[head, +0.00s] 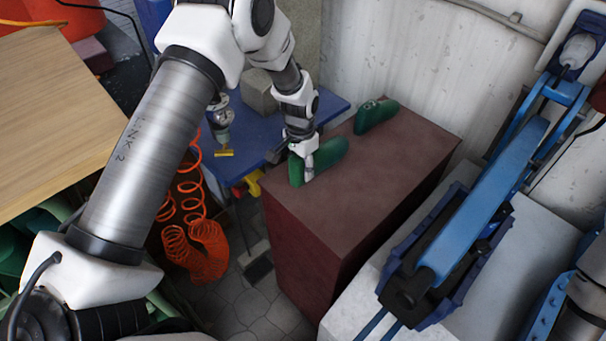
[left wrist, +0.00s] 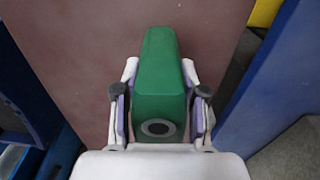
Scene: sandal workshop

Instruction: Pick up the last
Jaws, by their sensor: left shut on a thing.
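Two green lasts are on top of a dark red-brown cabinet. My left gripper (head: 303,161) is shut on the near green last (head: 326,155), at the end toward the cabinet's left edge. In the left wrist view the held last (left wrist: 160,75) sits between the two fingers (left wrist: 160,110), with a dark round hole in its near end. I cannot tell whether it still touches the cabinet top. The other green last (head: 376,116) lies farther back on the cabinet, apart from the gripper. My right gripper is not in view.
The cabinet (head: 370,185) has free room on its right and front top. A blue table (head: 245,130) with a grey block (head: 259,92) stands behind left. A blue clamp-like machine (head: 490,200) is at right. Orange coiled hose (head: 190,225) hangs at left, near a wooden table (head: 50,110).

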